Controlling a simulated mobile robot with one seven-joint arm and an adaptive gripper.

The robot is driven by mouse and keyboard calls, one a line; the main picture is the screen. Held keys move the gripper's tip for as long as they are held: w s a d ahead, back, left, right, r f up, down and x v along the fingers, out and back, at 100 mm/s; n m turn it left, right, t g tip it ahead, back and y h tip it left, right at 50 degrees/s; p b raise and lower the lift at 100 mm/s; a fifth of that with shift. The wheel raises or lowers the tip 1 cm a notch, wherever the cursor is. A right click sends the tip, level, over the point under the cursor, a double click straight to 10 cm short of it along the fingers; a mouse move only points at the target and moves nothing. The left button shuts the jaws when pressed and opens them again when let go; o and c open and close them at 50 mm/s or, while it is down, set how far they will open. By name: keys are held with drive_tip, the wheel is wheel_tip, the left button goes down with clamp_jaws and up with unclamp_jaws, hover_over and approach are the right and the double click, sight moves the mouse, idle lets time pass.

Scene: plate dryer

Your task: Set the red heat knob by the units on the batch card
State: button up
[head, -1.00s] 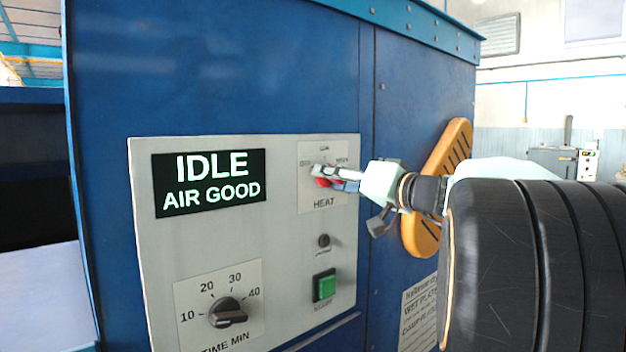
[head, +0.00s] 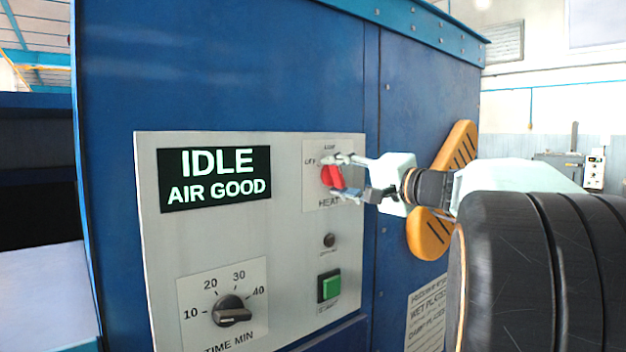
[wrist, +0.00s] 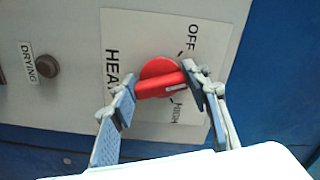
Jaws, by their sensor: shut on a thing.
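The red heat knob (head: 332,177) sits on the HEAT plate at the upper right of the control panel. In the wrist view the knob (wrist: 157,82) has a white mark near its right end, on the side between the OFF and HIGH labels. LOW is readable in the head view but not in the wrist view, where a finger covers that side. My gripper (wrist: 158,95) has one finger at each end of the knob's bar and is shut on it. In the head view my gripper (head: 345,178) reaches in from the right. No sheet is clearly identifiable as the batch card.
The display (head: 215,178) reads IDLE, AIR GOOD. Below the knob are a small dark DRYING lamp (head: 329,240) and a green button (head: 329,287). The time dial (head: 231,310) is lower left. A partly hidden notice (head: 424,318) mentions wet plates. An orange slotted part (head: 430,235) is behind my arm.

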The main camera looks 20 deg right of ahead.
drive_tip(key=shift+r+m+p, duration=0.1)
drive_tip(key=shift+m+p, duration=0.25)
drive_tip(key=shift+m, duration=1.65)
drive_tip(key=o, duration=1.2)
drive_tip(key=shift+c, duration=0.2)
drive_tip(key=shift+s, duration=0.1)
drive_tip(key=v, duration=1.2)
